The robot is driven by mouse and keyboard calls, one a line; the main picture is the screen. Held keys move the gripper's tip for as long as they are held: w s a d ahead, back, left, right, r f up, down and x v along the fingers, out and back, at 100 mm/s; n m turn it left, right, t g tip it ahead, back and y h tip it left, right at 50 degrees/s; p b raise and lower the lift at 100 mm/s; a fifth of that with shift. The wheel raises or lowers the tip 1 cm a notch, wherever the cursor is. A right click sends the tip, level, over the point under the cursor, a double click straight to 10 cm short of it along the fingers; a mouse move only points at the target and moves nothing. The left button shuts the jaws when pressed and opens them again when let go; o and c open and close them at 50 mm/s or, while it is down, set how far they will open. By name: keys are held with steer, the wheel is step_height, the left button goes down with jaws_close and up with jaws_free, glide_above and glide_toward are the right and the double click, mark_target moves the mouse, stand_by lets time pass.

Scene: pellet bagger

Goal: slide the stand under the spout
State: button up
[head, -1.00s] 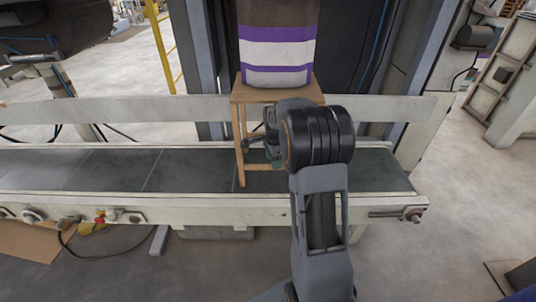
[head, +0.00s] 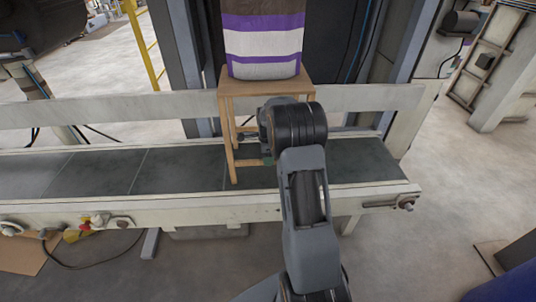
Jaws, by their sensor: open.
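The stand (head: 265,84) is a wooden stool with a flat top, upright on the dark conveyor belt. A bag (head: 263,45) with brown, white and purple bands stands upright on its top. My gripper (head: 252,149) is open at the front of the stand, low between its legs and beside the lower rung. My arm hides the stand's right front leg, so I cannot tell whether the fingers touch the wood. No spout can be made out; the bag's top is cut off by the frame.
The conveyor belt (head: 180,172) runs left to right, with a pale front rail and a raised pale back rail (head: 370,98). The belt is bare left and right of the stand. Dark machine columns stand behind. A yellow-and-red switch (head: 88,229) is on the front at left.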

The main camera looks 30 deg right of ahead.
steer(key=shift+f+b, duration=0.8)
steer(key=shift+f, duration=2.05)
steer(key=shift+c, duration=0.3)
jaws_close()
